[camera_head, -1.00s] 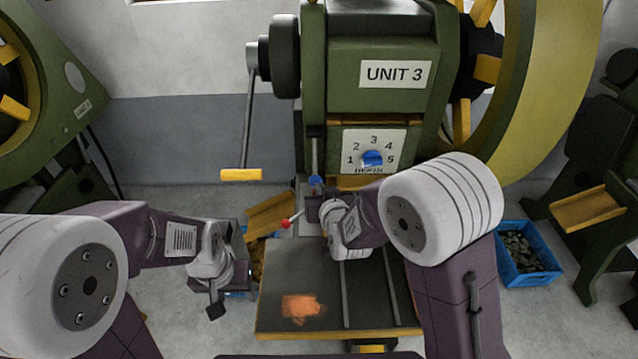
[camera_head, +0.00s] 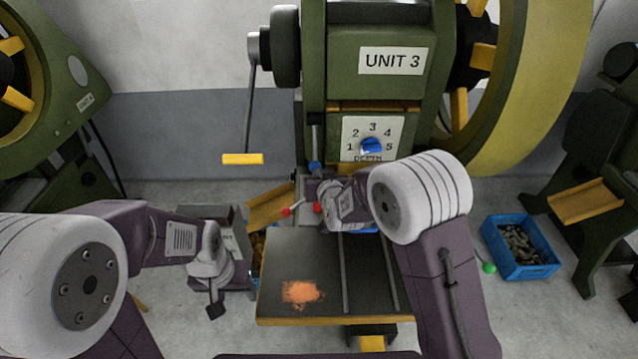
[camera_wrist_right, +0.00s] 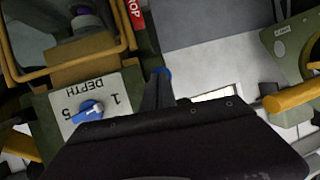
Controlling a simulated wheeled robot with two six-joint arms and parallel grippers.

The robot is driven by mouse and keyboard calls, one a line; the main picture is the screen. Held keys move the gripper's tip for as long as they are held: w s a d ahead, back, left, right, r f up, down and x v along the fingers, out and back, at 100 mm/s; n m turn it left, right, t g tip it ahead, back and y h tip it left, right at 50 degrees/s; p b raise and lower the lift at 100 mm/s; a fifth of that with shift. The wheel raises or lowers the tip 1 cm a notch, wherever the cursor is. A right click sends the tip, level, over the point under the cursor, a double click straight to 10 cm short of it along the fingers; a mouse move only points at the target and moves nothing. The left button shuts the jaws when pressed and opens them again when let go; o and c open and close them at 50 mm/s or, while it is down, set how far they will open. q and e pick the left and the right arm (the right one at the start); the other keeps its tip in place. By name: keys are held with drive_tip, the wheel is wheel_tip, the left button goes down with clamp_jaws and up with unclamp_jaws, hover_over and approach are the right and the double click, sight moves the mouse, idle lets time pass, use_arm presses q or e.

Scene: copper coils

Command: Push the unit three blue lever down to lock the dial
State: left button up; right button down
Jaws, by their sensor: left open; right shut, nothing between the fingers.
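The unit three press (camera_head: 378,88) stands ahead, with a blue dial (camera_head: 372,146) on its white numbered plate; the dial also shows in the right wrist view (camera_wrist_right: 88,111). A blue-tipped lever (camera_head: 315,166) sits left of and below the dial. My right gripper (camera_head: 313,187) is just below the blue tip, shut and empty. In the right wrist view, a blue tip (camera_wrist_right: 164,72) shows at the end of the dark gripper finger, which partly covers it. I cannot tell whether they touch. My left gripper (camera_head: 234,273) is open, low at the left; its fingers are mostly hidden.
The press table (camera_head: 300,265) with an orange patch lies below the grippers. A red-knobbed lever (camera_head: 287,212) is close to my right gripper. A crank with a yellow handle (camera_head: 243,159) hangs at the left. A blue crate (camera_head: 486,232) stands on the floor at the right.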

drive_tip(key=w+f+t+b, duration=0.1)
drive_tip(key=w+f+b, duration=0.3)
drive_tip(key=b, duration=0.4)
drive_tip(key=shift+x, duration=0.85)
drive_tip(key=shift+w+d+r+t, duration=0.1)
drive_tip(key=shift+d+r+t, duration=0.1)
drive_tip(key=shift+r+t, duration=0.1)
drive_tip(key=shift+f, duration=0.1)
